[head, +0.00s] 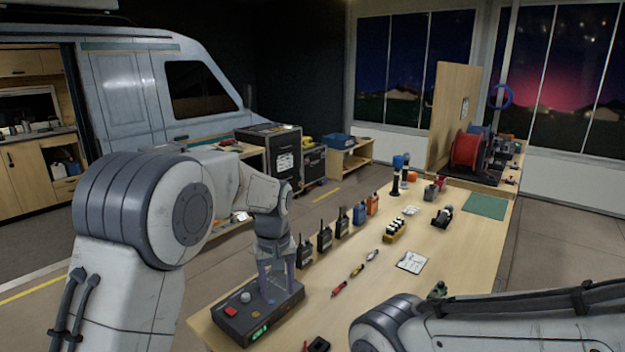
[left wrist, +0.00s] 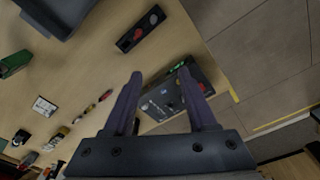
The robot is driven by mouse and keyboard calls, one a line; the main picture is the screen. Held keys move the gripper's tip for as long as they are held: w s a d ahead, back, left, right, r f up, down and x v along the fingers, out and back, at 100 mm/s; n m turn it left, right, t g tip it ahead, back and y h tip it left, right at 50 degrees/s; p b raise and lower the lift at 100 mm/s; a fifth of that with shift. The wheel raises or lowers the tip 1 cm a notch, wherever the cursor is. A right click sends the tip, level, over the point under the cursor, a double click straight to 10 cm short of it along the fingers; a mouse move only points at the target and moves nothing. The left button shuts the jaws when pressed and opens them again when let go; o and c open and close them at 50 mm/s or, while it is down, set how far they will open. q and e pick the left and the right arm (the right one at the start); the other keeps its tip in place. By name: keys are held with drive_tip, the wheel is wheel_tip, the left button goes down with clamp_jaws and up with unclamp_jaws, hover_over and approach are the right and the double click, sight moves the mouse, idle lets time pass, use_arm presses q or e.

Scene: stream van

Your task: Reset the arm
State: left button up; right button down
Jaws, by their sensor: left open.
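My left gripper (head: 278,288) hangs from the left arm, pointing down over a dark control box (head: 282,316) at the near left end of the wooden table (head: 335,310). Its two purple-grey fingers (left wrist: 160,76) are apart, with nothing held between them. In the left wrist view the control box (left wrist: 161,101) shows behind and between the fingers; whether they touch it I cannot tell. My right arm (head: 500,325) comes in at the lower right of the head view, and its gripper does not show.
Several black radios (head: 325,238) stand along the table's left edge beside the left gripper. Screwdrivers (head: 356,271), a yellow battery holder (head: 395,231) and a white card (head: 412,263) lie mid-table. A red cable reel (head: 467,150) stands at the far end.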

use_arm(q)
drive_tip(key=s+d+r+m, duration=0.2)
drive_tip(key=s+d+m, duration=0.1)
drive_tip(key=s, duration=0.6)
drive_tip(key=s+d+r+m, duration=0.1)
drive_tip(key=s+d+m, duration=0.2)
drive_tip(key=s, duration=0.6)
drive_tip(key=s+a+f+m+g+h, duration=0.1)
drive_tip(key=s+m, duration=0.4)
drive_tip(key=s, duration=0.9)
drive_tip(key=shift+s+a+f, duration=0.2)
drive_tip(key=shift+a+f, duration=0.3)
drive_tip(key=shift+a, duration=0.05)
